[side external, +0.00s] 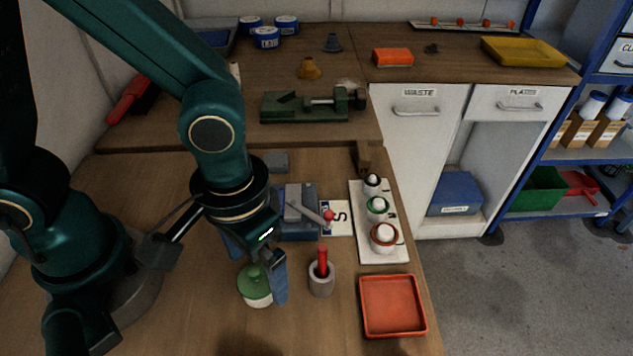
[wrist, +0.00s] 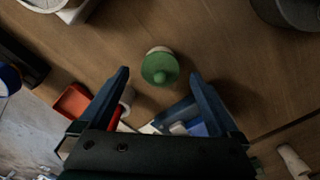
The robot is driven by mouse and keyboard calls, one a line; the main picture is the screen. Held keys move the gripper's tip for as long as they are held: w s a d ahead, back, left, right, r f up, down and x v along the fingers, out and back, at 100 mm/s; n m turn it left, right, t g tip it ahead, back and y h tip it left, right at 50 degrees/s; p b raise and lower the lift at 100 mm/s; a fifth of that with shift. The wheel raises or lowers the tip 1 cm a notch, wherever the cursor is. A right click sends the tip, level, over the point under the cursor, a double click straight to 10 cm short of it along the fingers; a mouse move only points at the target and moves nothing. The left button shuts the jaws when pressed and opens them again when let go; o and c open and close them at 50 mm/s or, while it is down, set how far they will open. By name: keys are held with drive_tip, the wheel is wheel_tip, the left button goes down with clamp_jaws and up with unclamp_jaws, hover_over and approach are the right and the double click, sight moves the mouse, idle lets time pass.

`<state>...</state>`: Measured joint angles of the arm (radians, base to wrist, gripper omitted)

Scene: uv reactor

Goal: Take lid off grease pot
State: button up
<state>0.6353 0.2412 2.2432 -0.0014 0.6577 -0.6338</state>
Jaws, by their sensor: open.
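The grease pot (side external: 258,300) is a small white pot standing upright on the wooden table, with a green knobbed lid (side external: 254,277) seated on it. In the wrist view the lid (wrist: 159,68) appears from above, with a pale bit of pot at its far edge. My gripper (wrist: 160,74) is open, its two blue fingers apart on either side of the lid in that view. In the side view one finger hangs just right of the pot, partly overlapping it. The other finger is mostly hidden, and contact with the lid cannot be told.
A grey cup (side external: 321,284) with a red-handled item stands close right of the pot. A red tray (side external: 393,335) lies farther right. A white board (side external: 359,225) with three small round-topped items and a blue device with a red-knobbed lever (side external: 300,225) stand behind.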

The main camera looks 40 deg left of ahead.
drive_tip(key=shift+f, duration=0.2)
drive_tip(key=c, duration=1.4)
